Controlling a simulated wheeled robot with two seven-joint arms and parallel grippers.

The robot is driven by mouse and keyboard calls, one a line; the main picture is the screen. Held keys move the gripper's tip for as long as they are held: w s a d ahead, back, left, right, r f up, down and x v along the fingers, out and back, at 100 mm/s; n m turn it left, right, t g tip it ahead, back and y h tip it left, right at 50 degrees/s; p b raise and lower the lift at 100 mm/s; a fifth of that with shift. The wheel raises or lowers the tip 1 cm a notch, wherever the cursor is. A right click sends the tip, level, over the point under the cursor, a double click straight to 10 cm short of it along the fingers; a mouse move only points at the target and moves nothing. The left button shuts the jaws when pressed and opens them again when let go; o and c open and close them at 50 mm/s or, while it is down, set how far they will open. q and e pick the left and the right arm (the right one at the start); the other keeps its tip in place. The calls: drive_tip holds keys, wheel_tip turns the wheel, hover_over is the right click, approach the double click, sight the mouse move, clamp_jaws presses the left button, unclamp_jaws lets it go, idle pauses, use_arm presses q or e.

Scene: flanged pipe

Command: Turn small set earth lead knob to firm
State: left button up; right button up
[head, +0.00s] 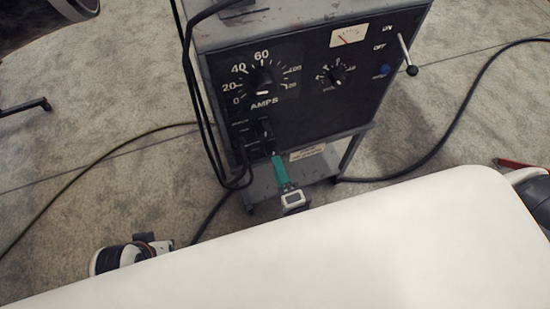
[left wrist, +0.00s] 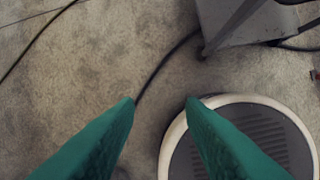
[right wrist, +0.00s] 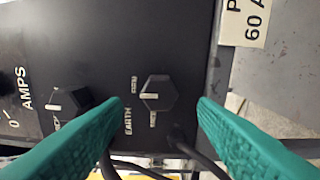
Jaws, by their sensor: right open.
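The earth lead knob (right wrist: 158,92) is a small dark faceted knob with a pale pointer mark, beside the printed word EARTH in the right wrist view. Its pointer lies toward the left there; the small position labels are too blurred to read. My right gripper (right wrist: 160,108) is open, its green fingers on either side of the knob's lower area, with no visible contact. In the head view the right gripper (head: 279,168) stands at the low left of the machine's black panel (head: 315,100). My left gripper (left wrist: 160,102) is open and empty above the floor.
Another small knob (right wrist: 68,103) sits beside the earth knob. The large AMPS dial (head: 262,84) is above. Black cables (head: 205,110) hang down the machine's left side, and leads pass below the knob. A lever (head: 407,58) sticks out at the panel's right.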

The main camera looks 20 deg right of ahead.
use_arm(q)
drive_tip(key=shift+x, duration=1)
use_arm(e)
drive_tip(key=s, duration=0.8)
drive_tip(key=shift+d, duration=0.15)
use_arm(q)
drive_tip(key=shift+s+d, duration=0.1)
